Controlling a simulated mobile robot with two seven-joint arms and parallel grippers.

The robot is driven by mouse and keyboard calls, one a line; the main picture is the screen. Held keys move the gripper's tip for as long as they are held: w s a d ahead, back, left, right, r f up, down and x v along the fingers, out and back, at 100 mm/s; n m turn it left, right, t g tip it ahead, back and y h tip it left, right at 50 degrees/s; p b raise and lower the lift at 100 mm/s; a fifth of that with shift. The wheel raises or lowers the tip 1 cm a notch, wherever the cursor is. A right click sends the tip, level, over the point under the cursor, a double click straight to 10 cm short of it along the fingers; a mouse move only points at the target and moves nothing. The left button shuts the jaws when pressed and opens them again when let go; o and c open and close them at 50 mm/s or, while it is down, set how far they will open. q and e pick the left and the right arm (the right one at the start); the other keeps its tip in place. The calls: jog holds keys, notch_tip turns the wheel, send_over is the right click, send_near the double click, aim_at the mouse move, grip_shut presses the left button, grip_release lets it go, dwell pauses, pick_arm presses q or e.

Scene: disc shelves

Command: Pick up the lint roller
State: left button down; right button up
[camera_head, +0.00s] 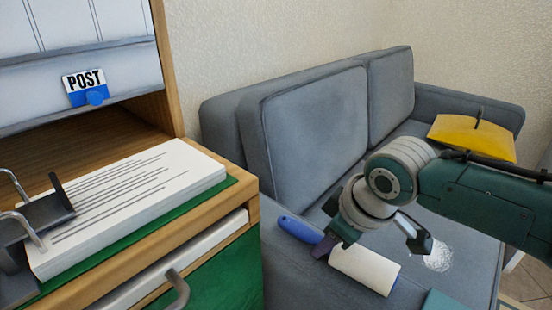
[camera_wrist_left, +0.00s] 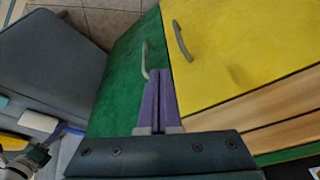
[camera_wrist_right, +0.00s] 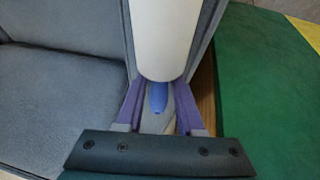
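The lint roller, with a white roll (camera_head: 365,270) and a blue handle (camera_head: 299,229), lies on the near armrest of the grey sofa (camera_head: 318,118). In the right wrist view its white roll (camera_wrist_right: 166,38) extends away at the top, and the blue handle (camera_wrist_right: 158,98) shows between the purple fingers. My right gripper (camera_wrist_right: 158,108) is open over the roller, with a finger on either side of the handle; I cannot tell whether they touch it. In the head view my right gripper (camera_head: 368,244) partly covers the roller. My left gripper (camera_wrist_left: 160,108) is shut and empty, away from the roller.
A wooden cabinet (camera_head: 248,196) with a green drawer (camera_head: 235,262) stands left of the sofa. A white slotted block (camera_head: 165,180) lies on it. A yellow item (camera_head: 470,138) lies on the sofa's far side. A yellow cabinet front (camera_wrist_left: 235,60) is near my left gripper.

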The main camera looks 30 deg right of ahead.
grip_shut()
jog(key=shift+r, duration=0.1)
dwell(0.3)
notch_tip(320, 180, up, 20)
jog(key=p, duration=0.9)
jog(key=shift+c, duration=0.9)
grip_release()
grip_shut()
